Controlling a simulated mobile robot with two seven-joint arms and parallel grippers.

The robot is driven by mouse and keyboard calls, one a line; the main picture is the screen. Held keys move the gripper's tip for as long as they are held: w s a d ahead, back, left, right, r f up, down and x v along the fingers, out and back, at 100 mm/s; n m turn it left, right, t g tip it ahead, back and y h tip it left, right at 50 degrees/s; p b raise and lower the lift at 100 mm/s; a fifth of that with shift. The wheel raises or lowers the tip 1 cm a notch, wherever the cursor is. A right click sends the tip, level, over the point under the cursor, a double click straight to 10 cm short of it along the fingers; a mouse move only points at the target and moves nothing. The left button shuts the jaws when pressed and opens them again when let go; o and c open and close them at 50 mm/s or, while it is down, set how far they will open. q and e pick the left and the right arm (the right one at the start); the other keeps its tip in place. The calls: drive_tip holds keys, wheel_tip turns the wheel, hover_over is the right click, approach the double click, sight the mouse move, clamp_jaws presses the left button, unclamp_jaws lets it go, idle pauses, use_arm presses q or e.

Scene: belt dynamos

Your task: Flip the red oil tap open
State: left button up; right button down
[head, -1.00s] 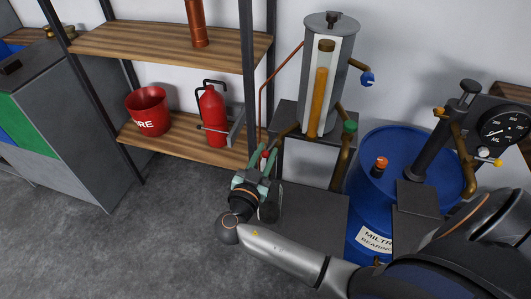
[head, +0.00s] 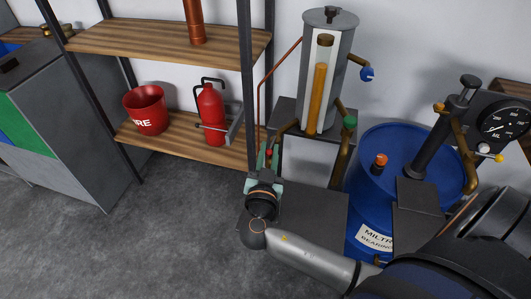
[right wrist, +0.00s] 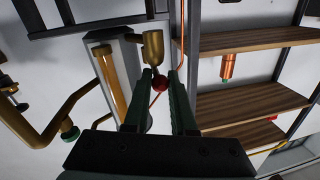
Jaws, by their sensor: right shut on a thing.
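The red oil tap (head: 269,152) shows as a small red knob below the brass spout at the lower left of the oil cylinder (head: 320,80). In the right wrist view the red knob (right wrist: 161,84) sits between my fingertips, just under the brass spout (right wrist: 153,47). My right gripper (head: 268,160) is shut on this knob, with green fingers on both sides of it. The fingers and wrist hide part of the tap in the head view, so its exact angle is hard to tell. My left gripper is not in view.
A green-knobbed pipe (head: 349,122) and a blue-knobbed tap (head: 367,74) are on the cylinder's right. A blue drum (head: 400,150) with a pump and gauge stands further right. Shelves with a red bucket (head: 146,109) and extinguisher (head: 211,112) are left. Grey floor is clear in front.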

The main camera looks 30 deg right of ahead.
drive_tip(key=shift+s+d+n+t+y, duration=0.1)
drive_tip(key=shift+d+n+t+y, duration=0.05)
drive_tip(key=shift+n+t+y, duration=0.3)
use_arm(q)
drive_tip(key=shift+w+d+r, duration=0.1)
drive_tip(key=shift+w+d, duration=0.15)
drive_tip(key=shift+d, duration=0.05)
use_arm(e)
drive_tip(key=shift+r, duration=0.1)
drive_tip(key=c, duration=0.7)
unclamp_jaws()
drive_tip(key=shift+c, duration=0.2)
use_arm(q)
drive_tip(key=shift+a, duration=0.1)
